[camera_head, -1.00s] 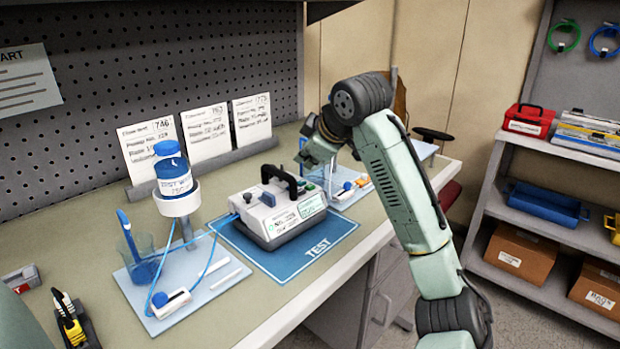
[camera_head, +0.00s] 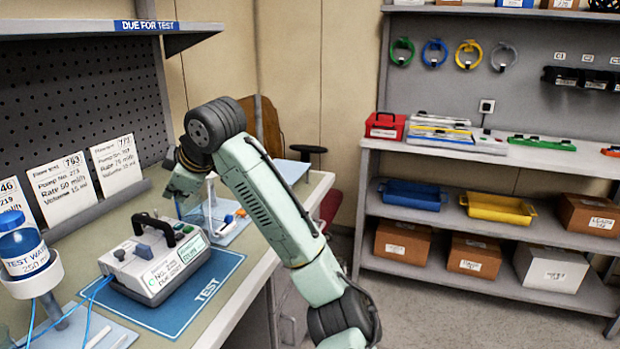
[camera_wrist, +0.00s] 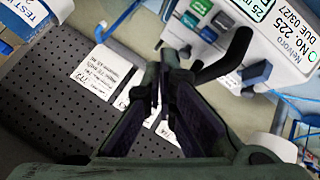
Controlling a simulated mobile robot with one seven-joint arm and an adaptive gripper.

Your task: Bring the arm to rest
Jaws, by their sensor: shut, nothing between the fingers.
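My arm reaches over the bench in the head view, bent at the elbow. My gripper (camera_head: 180,194) is above the far part of the bench, behind and a little above the pump's black handle. In the wrist view the fingers of my gripper (camera_wrist: 172,62) come together with nothing between them. The white and grey infusion pump (camera_head: 155,262) stands on the blue TEST mat (camera_head: 206,289), apart from my gripper. The pump (camera_wrist: 262,30) also shows at the upper right of the wrist view.
A bottle of test water (camera_head: 26,254) stands in a holder at the left. Cards (camera_head: 115,165) lean by the pegboard. A grey shelf unit (camera_head: 500,165) with trays and boxes stands at the right. Open floor (camera_head: 440,325) lies before it.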

